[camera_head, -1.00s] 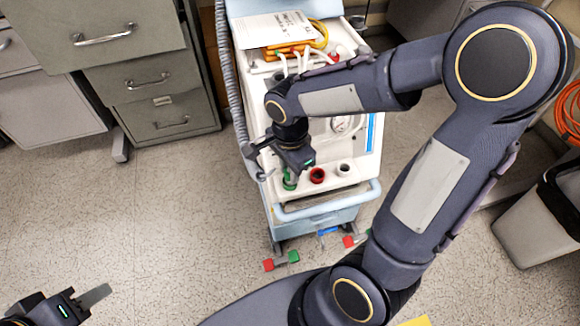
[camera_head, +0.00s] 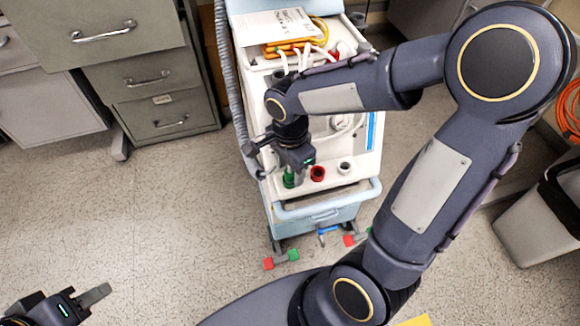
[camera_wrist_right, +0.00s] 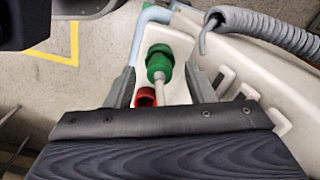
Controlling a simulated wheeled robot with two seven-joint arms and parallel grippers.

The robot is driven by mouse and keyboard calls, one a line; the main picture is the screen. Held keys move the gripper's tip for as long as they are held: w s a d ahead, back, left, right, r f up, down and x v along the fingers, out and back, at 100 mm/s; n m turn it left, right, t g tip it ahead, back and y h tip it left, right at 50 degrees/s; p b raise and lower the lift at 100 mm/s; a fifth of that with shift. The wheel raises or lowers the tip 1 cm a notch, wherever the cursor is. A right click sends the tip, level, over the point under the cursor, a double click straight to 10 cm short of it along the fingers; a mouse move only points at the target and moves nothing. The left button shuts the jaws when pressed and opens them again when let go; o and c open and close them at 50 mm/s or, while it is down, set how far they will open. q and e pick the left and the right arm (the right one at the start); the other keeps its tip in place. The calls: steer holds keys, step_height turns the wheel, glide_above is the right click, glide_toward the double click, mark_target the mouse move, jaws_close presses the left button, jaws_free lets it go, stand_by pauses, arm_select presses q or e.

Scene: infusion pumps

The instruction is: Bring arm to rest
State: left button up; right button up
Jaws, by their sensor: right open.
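My right gripper (camera_head: 290,172) is at the front of the light blue and white pump cart (camera_head: 366,168), right over a green fitting (camera_head: 289,180). In the right wrist view, its fingers (camera_wrist_right: 162,76) are spread apart, with the green fitting (camera_wrist_right: 159,62) and a pale tube showing in the gap. I cannot tell whether they touch it. My right arm is bent across the right half of the head view and hides part of the cart. My left gripper (camera_head: 97,297) is low at the far left, over the floor; its jaw opening is unclear.
Grey drawer cabinets (camera_head: 150,95) are at the upper left. A grey bin (camera_head: 535,225) stands at the right. The floor left of the cart is clear.

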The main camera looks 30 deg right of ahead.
step_height(320, 180, up, 7)
steer(key=shift+r+p, duration=0.1)
steer(key=shift+p, duration=1.15)
steer(key=shift+s+d+r+n, duration=0.1)
steer(key=shift+s+r+n, duration=0.1)
steer(key=shift+s+n, duration=0.15)
steer(key=s+a+r+n+t+y, duration=0.1)
steer(key=s+r+n+t+y, duration=0.15)
steer(key=s+n, duration=0.4)
steer(key=s+r+n+t+y, duration=0.1)
steer(key=s+n+t, duration=0.2)
steer(key=s+n, duration=0.3)
step_height(320, 180, up, 26)
steer(key=w+n+p, duration=0.1)
steer(key=p, duration=2.4)
steer(key=shift+w+p, duration=0.2)
steer(key=shift+p, duration=0.15)
steer(key=shift+a+f, duration=0.1)
